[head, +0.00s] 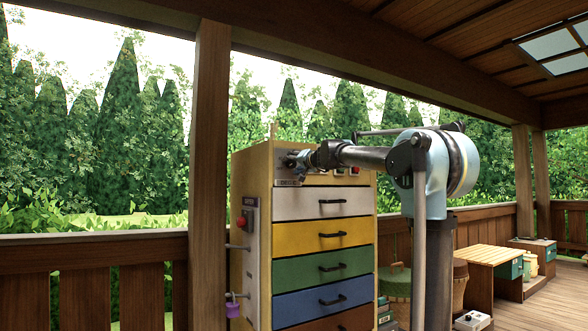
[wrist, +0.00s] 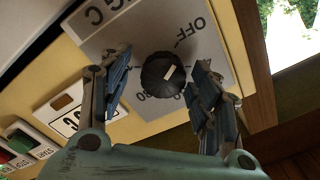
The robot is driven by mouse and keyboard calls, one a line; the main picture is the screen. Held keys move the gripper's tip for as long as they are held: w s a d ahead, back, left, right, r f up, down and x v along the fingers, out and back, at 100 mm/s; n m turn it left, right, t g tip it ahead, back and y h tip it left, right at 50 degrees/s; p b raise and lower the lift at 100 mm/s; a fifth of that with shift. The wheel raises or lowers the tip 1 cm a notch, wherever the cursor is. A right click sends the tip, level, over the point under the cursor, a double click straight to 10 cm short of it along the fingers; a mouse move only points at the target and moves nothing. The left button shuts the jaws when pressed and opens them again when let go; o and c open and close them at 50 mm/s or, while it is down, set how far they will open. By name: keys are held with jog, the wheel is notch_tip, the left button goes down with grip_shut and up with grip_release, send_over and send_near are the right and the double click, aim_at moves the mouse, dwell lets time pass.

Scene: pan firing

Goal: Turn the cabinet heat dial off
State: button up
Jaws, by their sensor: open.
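The cabinet (head: 250,170) stands in the middle of the head view, with white, yellow, green and blue drawers. The heat dial (wrist: 162,75) is a round black knob with a pale pointer mark, on a grey plate (wrist: 205,40) in the wrist view. The word OFF is printed up and to the right of the knob; the pointer mark is tilted toward the upper right. My gripper (wrist: 160,85) is open, with one finger on each side of the dial. I cannot tell whether either finger touches it. In the head view my gripper is small at the cabinet's top left.
Red and green buttons (wrist: 18,145) and a white label (wrist: 75,117) sit on the panel left of the dial. A red switch box (head: 249,217) and a purple padlock (head: 232,306) are on the cabinet's left side. A wooden post (head: 209,170) stands left of the cabinet.

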jog(key=shift+s+d, duration=0.1)
jog(key=shift+s, duration=0.05)
jog(key=v, duration=1.1)
jog(key=shift+s+d, duration=0.2)
jog(key=shift+d, duration=0.05)
jog(key=shift+f, duration=0.1)
